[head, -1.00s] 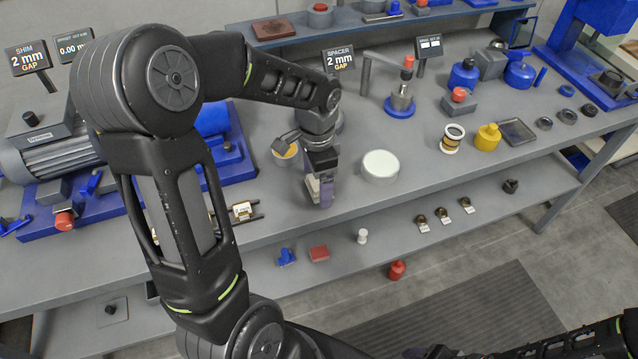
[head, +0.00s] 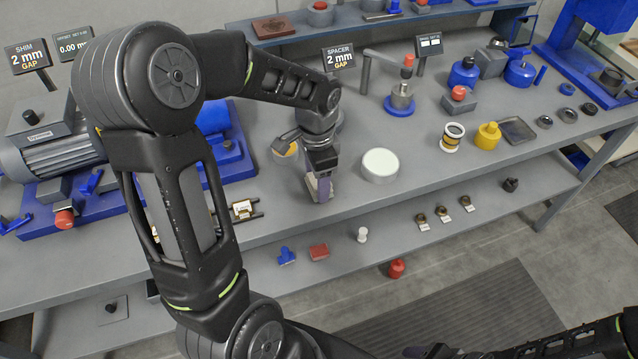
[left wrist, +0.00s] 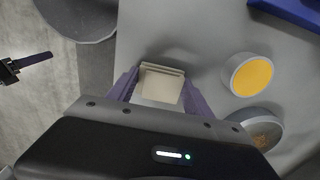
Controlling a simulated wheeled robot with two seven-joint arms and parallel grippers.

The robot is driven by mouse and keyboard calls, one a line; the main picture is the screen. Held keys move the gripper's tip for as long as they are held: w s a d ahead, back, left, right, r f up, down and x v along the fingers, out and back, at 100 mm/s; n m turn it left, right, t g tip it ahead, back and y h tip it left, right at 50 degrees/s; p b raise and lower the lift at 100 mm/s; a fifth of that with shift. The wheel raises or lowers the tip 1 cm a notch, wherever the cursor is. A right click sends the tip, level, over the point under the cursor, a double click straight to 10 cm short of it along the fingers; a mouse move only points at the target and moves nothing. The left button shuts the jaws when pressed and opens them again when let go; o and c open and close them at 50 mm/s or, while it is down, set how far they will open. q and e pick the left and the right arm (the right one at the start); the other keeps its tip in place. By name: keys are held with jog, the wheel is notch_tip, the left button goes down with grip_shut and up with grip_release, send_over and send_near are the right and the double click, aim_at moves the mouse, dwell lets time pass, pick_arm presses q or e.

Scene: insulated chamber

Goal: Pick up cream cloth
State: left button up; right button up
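The cream cloth (left wrist: 161,84) is a small, folded, pale block in the left wrist view, lying on the grey bench top. My left gripper (left wrist: 163,78) has its purple fingers on either side of the cloth, close to its edges. Whether they touch it is hard to tell. In the head view my left gripper (head: 320,190) points down near the bench's front edge and largely hides the cloth. My right arm is at the lower right of the head view. A dark gripper with a purple finger, seemingly my right gripper (left wrist: 35,61), shows at the left of the left wrist view.
A white-topped round container (head: 380,165) stands just right of the left gripper. An orange-topped round piece (left wrist: 250,75) is close by. A blue-based motor (head: 60,150) is at the left. A lower shelf in front holds a red block (head: 319,252) and other small parts.

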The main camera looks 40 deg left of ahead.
pick_arm(q)
jog(key=c, duration=0.8)
jog(key=shift+o, duration=0.2)
notch_tip(320, 180, up, 10)
jog(key=shift+b, duration=0.35)
dwell(0.5)
